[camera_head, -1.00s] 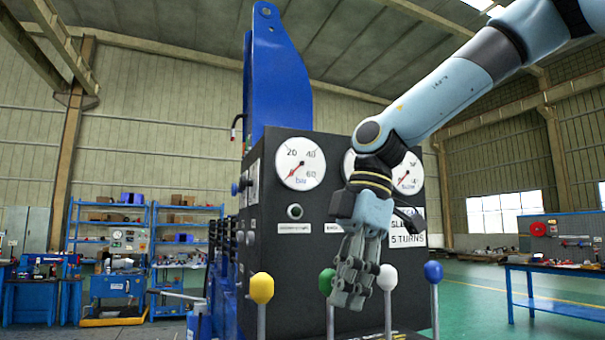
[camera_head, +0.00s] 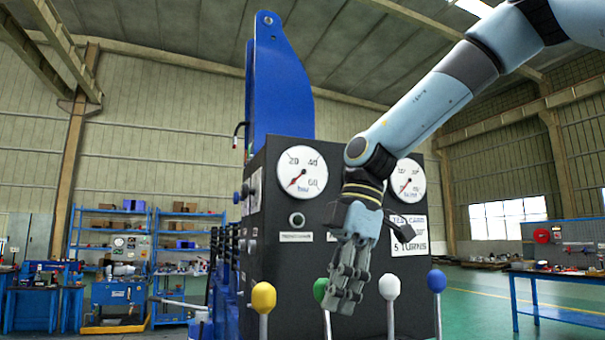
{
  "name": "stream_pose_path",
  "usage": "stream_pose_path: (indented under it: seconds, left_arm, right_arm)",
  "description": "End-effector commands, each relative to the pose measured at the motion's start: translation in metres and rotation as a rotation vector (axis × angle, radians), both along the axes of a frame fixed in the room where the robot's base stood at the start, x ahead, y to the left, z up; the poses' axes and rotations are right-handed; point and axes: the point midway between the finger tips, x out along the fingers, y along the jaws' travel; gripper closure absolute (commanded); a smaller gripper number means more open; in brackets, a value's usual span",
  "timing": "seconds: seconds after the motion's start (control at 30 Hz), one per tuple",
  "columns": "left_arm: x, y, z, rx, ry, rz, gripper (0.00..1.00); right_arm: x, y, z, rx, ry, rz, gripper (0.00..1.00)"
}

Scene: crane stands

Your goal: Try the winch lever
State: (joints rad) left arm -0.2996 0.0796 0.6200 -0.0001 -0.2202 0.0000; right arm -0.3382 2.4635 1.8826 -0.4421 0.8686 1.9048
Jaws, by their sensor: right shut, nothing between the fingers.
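A black control box (camera_head: 265,200) carries a row of levers with ball knobs along its front. The knobs are yellow (camera_head: 263,297), green (camera_head: 320,290), white (camera_head: 389,287) and blue (camera_head: 437,281), each on an upright grey rod. Which one is the winch lever I cannot read. My right gripper (camera_head: 343,303) is shut and empty, fingers pointing down. In the picture it lies between the green and white knobs and partly covers the green one. Whether it touches a knob I cannot tell. My left gripper is not in view.
A blue crane post (camera_head: 281,85) rises behind. Blue shelves (camera_head: 110,235) stand far left, and a blue workbench (camera_head: 560,276) stands at right.

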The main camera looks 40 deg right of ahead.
Motion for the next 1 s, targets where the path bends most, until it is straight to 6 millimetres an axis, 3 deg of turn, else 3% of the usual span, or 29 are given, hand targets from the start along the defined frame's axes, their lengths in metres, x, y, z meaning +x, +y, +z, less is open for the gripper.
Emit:
stream_pose_path:
  seconds: [1.0]
  left_arm:
    - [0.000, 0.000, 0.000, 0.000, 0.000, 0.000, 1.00]
  right_arm:
    - [0.024, -0.008, 0.001, -0.001, -0.003, -0.002, 1.00]
